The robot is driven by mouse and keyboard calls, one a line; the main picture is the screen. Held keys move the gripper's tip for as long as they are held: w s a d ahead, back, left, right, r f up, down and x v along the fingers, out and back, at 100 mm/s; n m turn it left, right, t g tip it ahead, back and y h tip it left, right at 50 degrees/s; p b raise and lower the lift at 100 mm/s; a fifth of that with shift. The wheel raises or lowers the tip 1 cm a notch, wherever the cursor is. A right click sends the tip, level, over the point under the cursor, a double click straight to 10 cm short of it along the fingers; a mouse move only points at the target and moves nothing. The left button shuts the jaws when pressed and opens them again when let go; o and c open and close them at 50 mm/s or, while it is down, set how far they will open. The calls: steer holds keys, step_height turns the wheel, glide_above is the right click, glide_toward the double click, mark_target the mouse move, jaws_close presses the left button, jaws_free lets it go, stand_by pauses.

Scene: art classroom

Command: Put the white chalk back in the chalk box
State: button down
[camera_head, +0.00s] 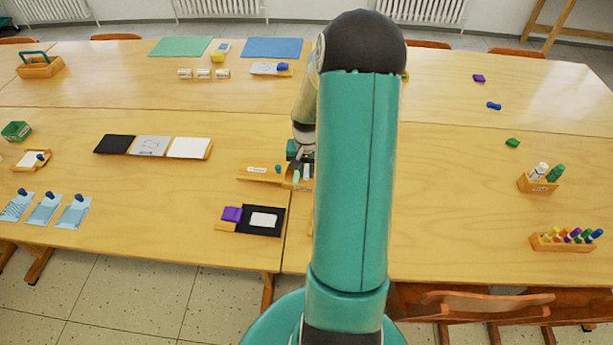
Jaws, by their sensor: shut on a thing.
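My gripper (300,163) is at the middle of the table, pointing down just left of my teal arm. It is shut on a small pale stick at its tips, which looks like the white chalk (307,171). Just below and around the tips is a small wooden box (290,186), which looks like the chalk box. A pale green stick (296,177) shows at this box. My arm hides the box's right side, and I cannot tell whether the white chalk touches the box.
A wooden tray (252,176) with a label and a small blue-green piece adjoins the box on the left. A black mat (275,229) with a white card and purple block lies in front. Marker holders (562,245) stand at right. The table between is mostly clear.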

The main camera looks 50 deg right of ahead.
mark_target(306, 173)
steer(key=shift+f, duration=1.45)
steer(key=shift+f, duration=0.1)
steer(key=c, duration=1.7)
jaws_free()
step_height(306, 173, up, 12)
steer(key=shift+r, duration=0.15)
